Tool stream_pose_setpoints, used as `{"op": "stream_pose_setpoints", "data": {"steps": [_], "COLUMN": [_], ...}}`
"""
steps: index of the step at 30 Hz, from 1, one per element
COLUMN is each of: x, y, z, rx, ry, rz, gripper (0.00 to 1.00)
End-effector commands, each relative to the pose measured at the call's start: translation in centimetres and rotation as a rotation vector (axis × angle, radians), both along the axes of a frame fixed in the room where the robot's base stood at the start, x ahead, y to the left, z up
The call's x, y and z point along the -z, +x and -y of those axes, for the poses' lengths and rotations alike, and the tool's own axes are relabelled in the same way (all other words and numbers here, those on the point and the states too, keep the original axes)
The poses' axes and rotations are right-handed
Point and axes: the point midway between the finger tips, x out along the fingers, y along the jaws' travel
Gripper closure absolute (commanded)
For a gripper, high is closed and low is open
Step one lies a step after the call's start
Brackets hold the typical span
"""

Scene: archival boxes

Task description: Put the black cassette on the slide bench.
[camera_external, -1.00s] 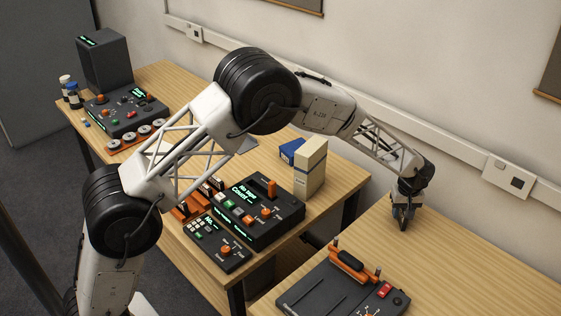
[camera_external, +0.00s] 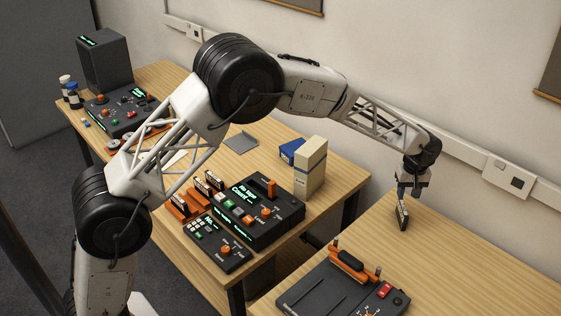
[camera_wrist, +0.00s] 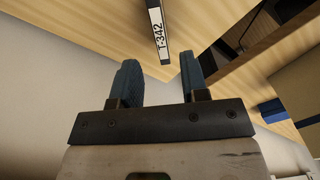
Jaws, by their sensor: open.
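The black cassette (camera_external: 403,216) stands on edge on the right wooden bench (camera_external: 466,250), near its back left corner. In the wrist view the cassette (camera_wrist: 161,36) shows a white label reading T-342, just beyond the fingertips and between their lines. My gripper (camera_external: 409,191) is open and empty, directly above the cassette; its two blue fingers (camera_wrist: 158,75) are apart. I cannot tell for sure which thing is called the slide bench; the right bench carries a dark device (camera_external: 329,285) with orange brackets.
The left table holds a control console (camera_external: 258,214), a small keypad unit (camera_external: 217,242), an orange rack (camera_external: 182,208) with cassettes, and a beige box (camera_external: 309,168) beside a blue one (camera_external: 290,152). A wall with a socket rail (camera_external: 465,158) runs behind. The right bench's middle is clear.

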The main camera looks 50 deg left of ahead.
Motion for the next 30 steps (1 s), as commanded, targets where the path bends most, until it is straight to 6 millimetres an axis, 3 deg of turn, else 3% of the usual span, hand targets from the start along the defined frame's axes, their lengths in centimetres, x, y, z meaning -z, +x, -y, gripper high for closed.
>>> {"op": "stream_pose_setpoints", "data": {"steps": [10,30], "x": [-3.4,-3.7], "y": [0.0,0.0], "z": [0.0,0.0], "rx": [0.000,0.000], "ry": [0.001,0.001], "rz": [-0.001,-0.001], "gripper": [0.59,0.59]}}
